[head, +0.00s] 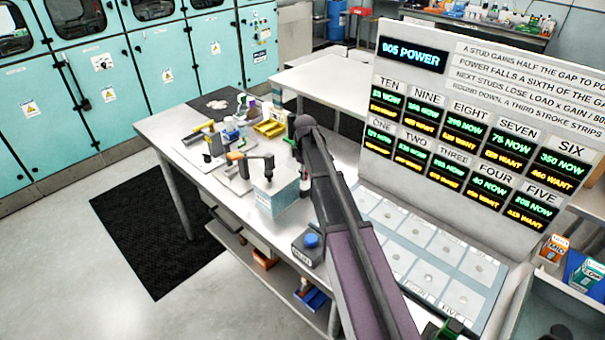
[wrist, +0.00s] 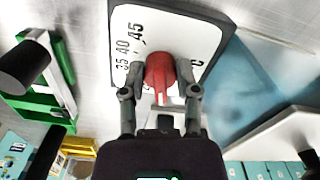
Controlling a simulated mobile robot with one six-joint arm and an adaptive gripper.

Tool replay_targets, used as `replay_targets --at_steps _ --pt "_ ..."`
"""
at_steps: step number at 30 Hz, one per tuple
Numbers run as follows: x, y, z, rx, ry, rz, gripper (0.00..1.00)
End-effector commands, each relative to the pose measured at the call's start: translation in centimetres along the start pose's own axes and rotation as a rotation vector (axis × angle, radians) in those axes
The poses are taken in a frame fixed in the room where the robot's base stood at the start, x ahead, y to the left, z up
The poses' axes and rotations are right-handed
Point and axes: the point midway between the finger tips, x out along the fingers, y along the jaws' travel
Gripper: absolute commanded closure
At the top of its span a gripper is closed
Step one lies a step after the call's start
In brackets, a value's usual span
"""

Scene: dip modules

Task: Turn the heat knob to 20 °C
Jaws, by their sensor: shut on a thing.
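The red heat knob (wrist: 159,72) sits on a white dial plate (wrist: 178,24) with a dark rim in the wrist view. The numbers 35, 40 and 45 show at the plate's upper left. A white mark on the knob points toward the bottom of the picture, between my fingers. The scale there is hidden, so I cannot read the setting. My gripper (wrist: 160,76) is shut on the knob, one finger on each side. In the head view my arm reaches over the bench and hides the knob and fingertips.
On the bench (head: 157,124) a grey-blue box (head: 276,194) stands close left of my arm. A box with a blue button (head: 311,240) is nearer. A large display board (head: 484,54) rises at right. A green frame (wrist: 42,82) is left in the wrist view.

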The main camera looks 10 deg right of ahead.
Motion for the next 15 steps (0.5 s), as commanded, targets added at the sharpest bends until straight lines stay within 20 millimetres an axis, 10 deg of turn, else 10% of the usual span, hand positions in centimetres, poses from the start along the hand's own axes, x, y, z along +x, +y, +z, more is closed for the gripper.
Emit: replay_targets --at_steps 11,12,15 --pt "-0.03 -0.04 -0.46 -0.009 0.01 0.0 1.0" --pt "-0.03 -0.04 -0.47 -0.009 0.01 0.0 0.5" --pt "-0.02 -0.05 -0.39 -0.008 0.008 0.0 0.25"
